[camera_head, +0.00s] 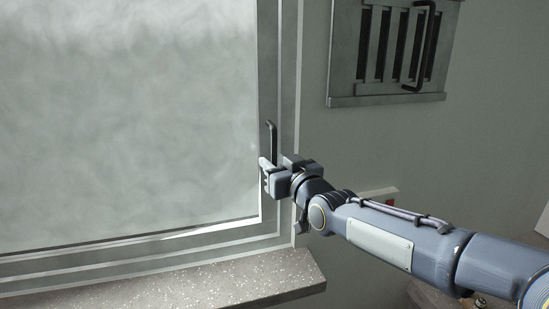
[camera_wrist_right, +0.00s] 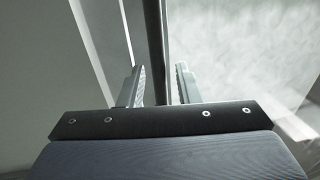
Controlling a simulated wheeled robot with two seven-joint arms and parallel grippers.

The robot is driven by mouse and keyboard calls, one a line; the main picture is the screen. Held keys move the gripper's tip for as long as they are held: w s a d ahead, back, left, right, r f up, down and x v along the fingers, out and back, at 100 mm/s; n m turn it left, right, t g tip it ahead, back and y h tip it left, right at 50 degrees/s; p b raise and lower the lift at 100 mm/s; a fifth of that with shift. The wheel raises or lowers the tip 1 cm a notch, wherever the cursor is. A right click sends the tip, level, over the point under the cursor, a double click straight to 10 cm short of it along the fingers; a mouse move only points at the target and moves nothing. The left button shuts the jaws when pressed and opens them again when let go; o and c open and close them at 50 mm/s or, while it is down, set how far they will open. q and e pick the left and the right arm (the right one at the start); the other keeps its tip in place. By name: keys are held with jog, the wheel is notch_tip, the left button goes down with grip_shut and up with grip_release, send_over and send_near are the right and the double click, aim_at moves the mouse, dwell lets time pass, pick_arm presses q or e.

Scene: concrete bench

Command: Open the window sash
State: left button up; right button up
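The window sash (camera_head: 130,120) has a large frosted pane and fills the left of the head view. Its dark upright handle (camera_head: 271,134) is on the right edge of the sash. My right gripper (camera_head: 264,172) is at the handle's lower part. In the right wrist view, the dark handle bar (camera_wrist_right: 156,45) passes between the two spread fingers of this gripper (camera_wrist_right: 159,85). A gap shows between the bar and the right finger, so the fingers are open. The handle's lower end is hidden by the gripper. My left gripper is not in view.
A speckled stone sill (camera_head: 180,283) runs below the window. A slatted metal wall panel (camera_head: 345,70) with a dark handle is at the upper right. A pale box with a red spot (camera_head: 390,200) is on the wall behind my right arm.

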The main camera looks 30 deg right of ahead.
jog(key=shift+w, duration=0.5)
jog(key=shift+c, duration=0.3)
grip_shut()
jog(key=shift+f, duration=0.1)
